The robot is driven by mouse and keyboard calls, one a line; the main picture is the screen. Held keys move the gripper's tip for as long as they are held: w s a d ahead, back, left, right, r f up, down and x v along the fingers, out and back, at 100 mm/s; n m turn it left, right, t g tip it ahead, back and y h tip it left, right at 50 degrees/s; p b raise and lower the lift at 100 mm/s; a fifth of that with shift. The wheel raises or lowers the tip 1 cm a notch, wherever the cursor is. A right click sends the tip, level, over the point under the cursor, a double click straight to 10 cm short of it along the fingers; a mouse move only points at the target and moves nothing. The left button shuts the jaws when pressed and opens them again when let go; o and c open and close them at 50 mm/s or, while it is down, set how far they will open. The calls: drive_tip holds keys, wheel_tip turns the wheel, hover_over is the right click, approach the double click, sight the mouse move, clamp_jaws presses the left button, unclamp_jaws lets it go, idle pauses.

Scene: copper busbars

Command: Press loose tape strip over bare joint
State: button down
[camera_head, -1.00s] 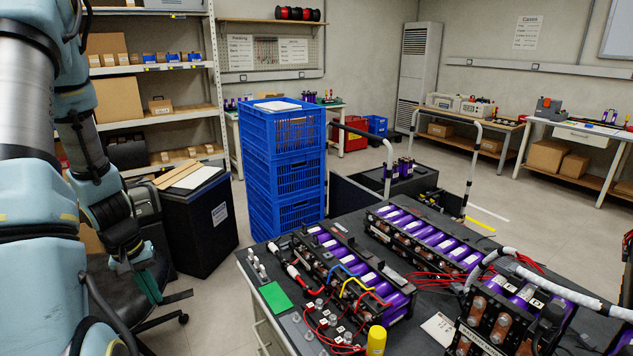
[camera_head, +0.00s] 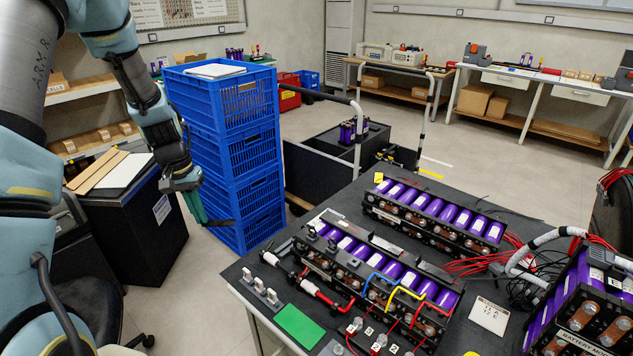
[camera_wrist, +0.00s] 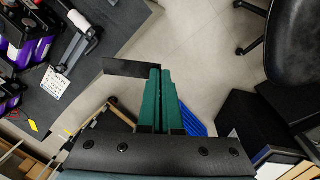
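My gripper (camera_head: 193,212) hangs left of the workbench, in front of the blue crates. In the wrist view its green fingers (camera_wrist: 157,85) are closed together on a thin black strip, which looks like the loose tape strip (camera_wrist: 128,68). The strip sticks out flat to the left of the fingertips. A red cable (camera_head: 322,296) with white and black end pieces lies by the front battery module (camera_head: 375,275). I cannot tell which joint is bare. The strip is well apart from the bench.
The stacked blue crates (camera_head: 228,150) stand close behind my gripper. The black workbench (camera_head: 262,325) carries battery modules, a green pad (camera_head: 299,326) and a white-wrapped cable (camera_head: 545,237). A black cabinet (camera_head: 135,225) stands at left. A black chair (camera_wrist: 292,40) shows in the wrist view.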

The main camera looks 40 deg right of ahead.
drive_tip(key=s+d+r+m, duration=0.1)
drive_tip(key=s+d+m, duration=0.1)
drive_tip(key=d, duration=0.6)
drive_tip(key=s+d+r+m, duration=0.1)
drive_tip(key=s+d+m, duration=0.1)
drive_tip(key=d, duration=0.5)
wheel_tip(320, 180, up, 4)
drive_tip(key=f+m+y, duration=0.1)
drive_tip(key=m, duration=0.3)
hover_over(330, 217)
drive_tip(key=shift+d+g, duration=0.1)
drive_tip(key=shift+g, duration=0.3)
drive_tip(key=shift+w+f+b, duration=0.1)
drive_tip(key=shift+f+b, duration=1.85)
drive_tip(key=shift+f, duration=1.05)
drive_tip(key=shift+f, duration=0.35)
drive_tip(key=c, duration=1.6)
unclamp_jaws()
drive_tip(key=c, duration=1)
unclamp_jaws()
drive_tip(key=shift+w, duration=0.1)
